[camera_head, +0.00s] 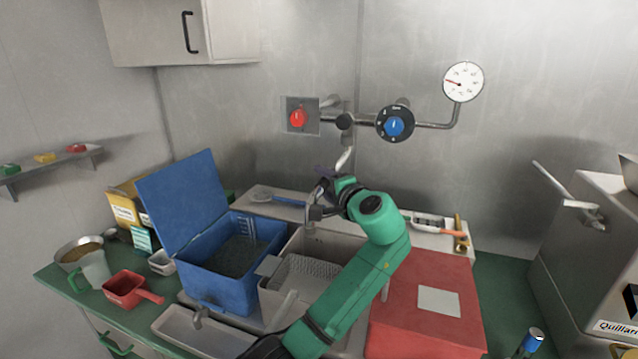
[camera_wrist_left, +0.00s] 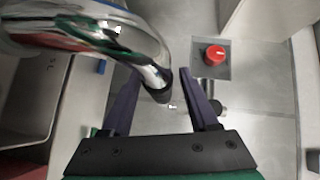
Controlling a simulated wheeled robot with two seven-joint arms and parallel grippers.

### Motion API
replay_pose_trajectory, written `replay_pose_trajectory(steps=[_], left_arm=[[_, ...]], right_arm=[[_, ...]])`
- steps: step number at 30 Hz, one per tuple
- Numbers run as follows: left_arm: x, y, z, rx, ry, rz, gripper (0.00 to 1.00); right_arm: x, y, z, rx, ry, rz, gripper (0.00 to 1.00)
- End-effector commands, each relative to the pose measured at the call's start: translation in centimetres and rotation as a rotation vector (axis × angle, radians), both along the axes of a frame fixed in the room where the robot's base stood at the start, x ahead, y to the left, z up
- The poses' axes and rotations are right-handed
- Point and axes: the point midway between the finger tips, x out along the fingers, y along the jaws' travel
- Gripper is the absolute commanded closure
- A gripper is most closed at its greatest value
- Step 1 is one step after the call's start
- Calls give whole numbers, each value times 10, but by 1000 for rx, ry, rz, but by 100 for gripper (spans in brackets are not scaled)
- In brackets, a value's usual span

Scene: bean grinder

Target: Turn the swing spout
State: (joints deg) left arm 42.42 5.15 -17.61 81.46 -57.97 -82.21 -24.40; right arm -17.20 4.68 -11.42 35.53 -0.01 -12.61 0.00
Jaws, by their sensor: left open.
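The chrome swing spout (camera_head: 344,159) hangs below the wall pipe, above the sink area. In the left wrist view the spout (camera_wrist_left: 120,38) is large, curving in from the upper left and ending in a dark tip. My left gripper (camera_head: 325,178) is at the spout, and its dark body partly covers it in the head view. In the left wrist view its two dark fingers (camera_wrist_left: 159,85) are apart, with the spout's end between or just in front of them. Contact cannot be told. My right gripper is not in view.
A red knob (camera_head: 298,117) and a black dial with a blue centre (camera_head: 395,124) sit on the wall, with a gauge (camera_head: 463,82) beyond. An open blue box (camera_head: 219,291) stands left of the sink. A red box (camera_head: 427,309) stands right of my arm.

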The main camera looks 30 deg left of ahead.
Motion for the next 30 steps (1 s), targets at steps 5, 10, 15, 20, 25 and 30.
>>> replay_pose_trajectory(steps=[5, 10, 15, 20, 25, 30], left_arm=[[-29, -47, 1, -5, -4, -6, 39], [-52, -82, 9, -4, -2, -4, 39], [-63, -97, 15, -3, -1, -1, 39], [-64, -97, 16, -1, 0, 0, 39], [-63, -97, 16, -1, 0, 0, 39], [-63, -97, 15, -1, 0, 0, 39]], right_arm=[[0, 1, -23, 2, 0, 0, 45], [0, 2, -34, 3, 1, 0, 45], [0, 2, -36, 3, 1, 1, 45], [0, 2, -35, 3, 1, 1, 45], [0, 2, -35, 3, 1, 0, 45], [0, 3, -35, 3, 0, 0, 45]])
